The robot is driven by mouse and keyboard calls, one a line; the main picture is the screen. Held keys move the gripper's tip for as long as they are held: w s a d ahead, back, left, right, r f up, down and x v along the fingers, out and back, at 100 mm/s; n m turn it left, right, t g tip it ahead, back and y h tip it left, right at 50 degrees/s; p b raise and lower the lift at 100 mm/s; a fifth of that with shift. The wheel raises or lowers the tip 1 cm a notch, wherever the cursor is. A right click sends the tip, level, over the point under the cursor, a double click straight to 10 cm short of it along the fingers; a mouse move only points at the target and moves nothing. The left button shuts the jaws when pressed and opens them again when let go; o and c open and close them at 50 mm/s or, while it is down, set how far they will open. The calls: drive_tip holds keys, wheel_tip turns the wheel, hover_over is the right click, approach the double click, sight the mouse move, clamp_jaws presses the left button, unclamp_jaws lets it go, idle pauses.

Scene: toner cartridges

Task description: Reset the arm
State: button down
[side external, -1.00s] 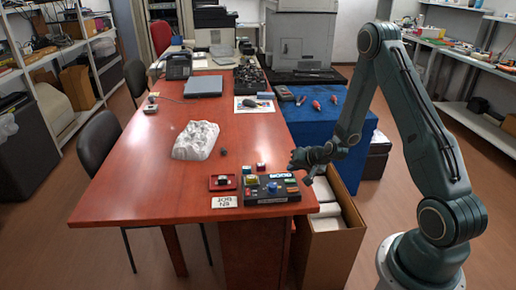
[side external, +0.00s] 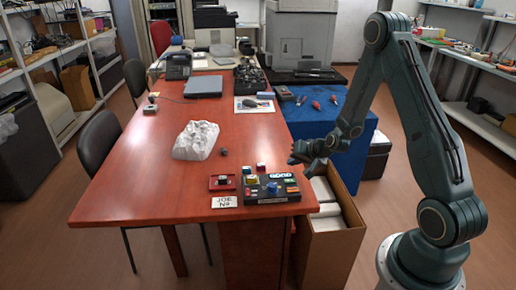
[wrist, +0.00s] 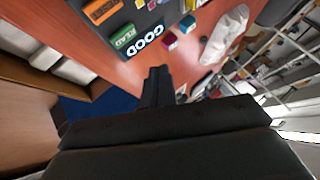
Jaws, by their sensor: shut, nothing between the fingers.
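My gripper (side external: 298,156) is shut and empty. In the side view it hangs in the air above the right edge of the red-brown table (side external: 150,190), over the open cardboard box. In the wrist view the closed fingers (wrist: 158,82) point toward the table top, with nothing between them.
A cardboard box (side external: 335,245) with white packets stands beside the table. A blue-covered table (side external: 325,135) holds hand tools. On the red-brown table are a crumpled white object (side external: 196,141), a red tray (side external: 222,183) and a label card (side external: 224,202).

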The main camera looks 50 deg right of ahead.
drive_tip(key=s+a+r+n+g+y, duration=0.1)
drive_tip(key=s+a+r+n, duration=0.2)
drive_tip(key=a+r, duration=0.5)
drive_tip(key=s+a+r+n+g+y, duration=0.15)
drive_tip(key=a+r+n, duration=0.3)
drive_tip(key=r, duration=0.55)
drive_tip(key=s+a+r+n, duration=0.1)
drive_tip(key=s+a+r, duration=0.1)
drive_tip(key=s, duration=0.5)
drive_tip(key=s+a+r+n, duration=0.1)
drive_tip(key=s+a+r, duration=0.2)
drive_tip(key=s, duration=0.4)
drive_tip(key=s+a+r+n+h, duration=0.1)
drive_tip(key=s+a+r, duration=0.2)
drive_tip(key=s, duration=0.4)
drive_tip(key=shift+r+g, duration=0.45)
drive_tip(key=shift+r, duration=0.2)
